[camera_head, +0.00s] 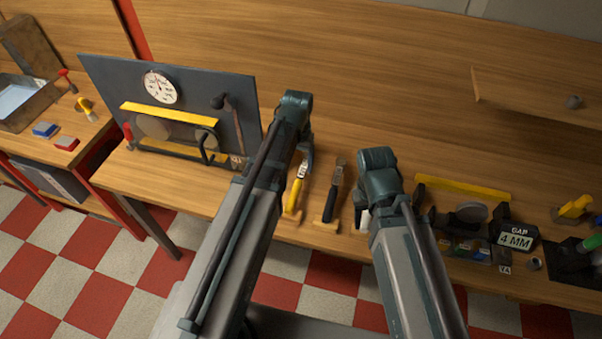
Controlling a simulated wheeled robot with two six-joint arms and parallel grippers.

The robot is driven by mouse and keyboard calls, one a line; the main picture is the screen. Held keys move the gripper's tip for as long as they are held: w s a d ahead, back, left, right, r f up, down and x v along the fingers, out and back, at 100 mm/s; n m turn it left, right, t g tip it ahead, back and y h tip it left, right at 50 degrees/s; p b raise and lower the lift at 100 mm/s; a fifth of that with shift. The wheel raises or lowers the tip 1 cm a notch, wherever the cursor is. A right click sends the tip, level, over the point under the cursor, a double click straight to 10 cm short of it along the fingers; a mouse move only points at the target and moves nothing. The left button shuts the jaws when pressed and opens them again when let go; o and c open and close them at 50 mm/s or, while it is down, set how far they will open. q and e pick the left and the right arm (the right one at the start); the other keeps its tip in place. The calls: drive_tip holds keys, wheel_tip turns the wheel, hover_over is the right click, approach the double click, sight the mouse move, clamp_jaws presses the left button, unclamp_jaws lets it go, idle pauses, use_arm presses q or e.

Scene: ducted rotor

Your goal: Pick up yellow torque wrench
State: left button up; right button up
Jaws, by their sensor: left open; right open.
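The yellow torque wrench (294,194) lies on the wooden bench between my two arms. Its yellow handle points toward the front edge, and its silver shaft runs back to beside my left gripper. My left gripper (307,157) is open at the wrench's far end and partly hides it; I cannot tell whether they touch. A black-handled wrench (331,203) lies just right of it. My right gripper (364,214) is open, right of the black-handled wrench and mostly hidden behind its own wrist.
A dark panel with a dial gauge (160,87) and a yellow bar stands at the left. At the right are a yellow-topped fixture (462,189) and a "GAP 4 MM" block (515,237). A raised wooden shelf (540,105) is behind. The bench behind my grippers is clear.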

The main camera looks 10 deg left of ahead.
sight(296, 186)
use_arm(q)
wheel_tip(296, 186, down, 9)
drive_tip(key=b, duration=0.8)
drive_tip(key=shift+r+b, duration=0.1)
drive_tip(key=shift+b, duration=0.25)
use_arm(e)
wheel_tip(296, 186, down, 9)
drive_tip(key=shift+r, duration=0.1)
use_arm(q)
drive_tip(key=f+b, duration=0.5)
drive_tip(key=shift+a+f, duration=0.1)
drive_tip(key=shift+a, duration=0.3)
use_arm(e)
wheel_tip(296, 186, down, 5)
drive_tip(key=shift+f, duration=0.1)
use_arm(q)
clamp_jaws()
